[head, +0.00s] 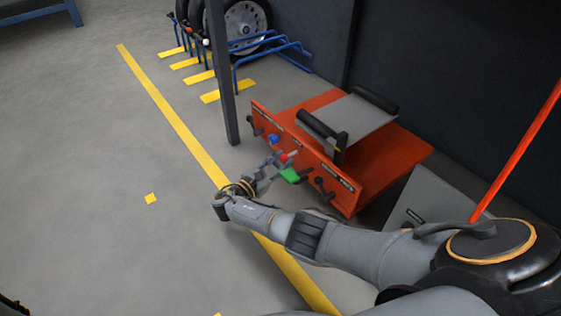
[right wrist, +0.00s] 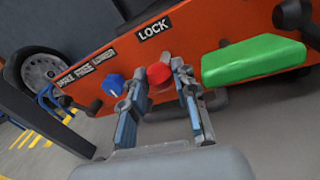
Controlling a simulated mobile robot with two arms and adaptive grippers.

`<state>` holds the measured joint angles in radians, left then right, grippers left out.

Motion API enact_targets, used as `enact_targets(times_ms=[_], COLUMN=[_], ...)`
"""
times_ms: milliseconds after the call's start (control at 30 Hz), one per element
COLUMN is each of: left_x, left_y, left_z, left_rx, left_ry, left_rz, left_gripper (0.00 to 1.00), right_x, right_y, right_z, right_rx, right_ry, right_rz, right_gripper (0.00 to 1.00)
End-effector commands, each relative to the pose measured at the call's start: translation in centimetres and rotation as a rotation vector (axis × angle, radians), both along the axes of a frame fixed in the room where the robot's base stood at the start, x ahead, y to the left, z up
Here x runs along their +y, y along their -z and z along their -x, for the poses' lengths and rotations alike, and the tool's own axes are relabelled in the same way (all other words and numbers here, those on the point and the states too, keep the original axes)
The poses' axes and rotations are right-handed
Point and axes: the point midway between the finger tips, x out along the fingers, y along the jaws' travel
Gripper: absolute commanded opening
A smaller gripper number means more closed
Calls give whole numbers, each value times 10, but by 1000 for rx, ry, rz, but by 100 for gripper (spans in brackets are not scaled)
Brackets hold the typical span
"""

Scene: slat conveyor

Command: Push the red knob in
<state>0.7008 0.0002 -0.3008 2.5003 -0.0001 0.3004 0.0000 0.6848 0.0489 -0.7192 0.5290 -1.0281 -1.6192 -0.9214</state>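The red knob (head: 284,157) is on the front of the orange machine panel (head: 327,172). In the right wrist view the red knob (right wrist: 159,75) shows under the LOCK label, between the blue knob (right wrist: 112,84) and the green handle (right wrist: 253,60). My right gripper (head: 277,160) is at the panel front. Its fingers are apart in the right wrist view (right wrist: 160,70), with the red knob visible between the tips. Nothing is held; whether a tip touches the knob cannot be told. My left gripper is not in view.
A dark post (head: 221,75) stands left of the machine. Wheels (head: 247,20) in a blue rack (head: 270,50) stand behind. The floor at left is clear.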

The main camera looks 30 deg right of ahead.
Motion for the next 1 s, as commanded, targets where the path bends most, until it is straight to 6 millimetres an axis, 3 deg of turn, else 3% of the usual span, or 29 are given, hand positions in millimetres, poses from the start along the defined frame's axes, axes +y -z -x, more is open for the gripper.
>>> enact_targets(times_ms=[233,433,667,700,800,1000], left_x=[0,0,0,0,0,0], left_y=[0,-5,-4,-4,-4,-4], left_z=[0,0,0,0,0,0], left_rx=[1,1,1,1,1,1], left_ry=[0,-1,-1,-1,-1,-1], left_rz=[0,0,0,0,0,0], left_gripper=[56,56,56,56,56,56], right_x=[-1,-23,-26,-26,-26,-25], right_y=[0,-1,0,0,0,0], right_z=[0,-2,-2,-2,-2,-2], right_rx=[0,0,0,0,0,0], right_ry=[0,2,1,1,1,0], right_rz=[1,2,1,1,1,1], right_gripper=[0,0,0,30,51,52])
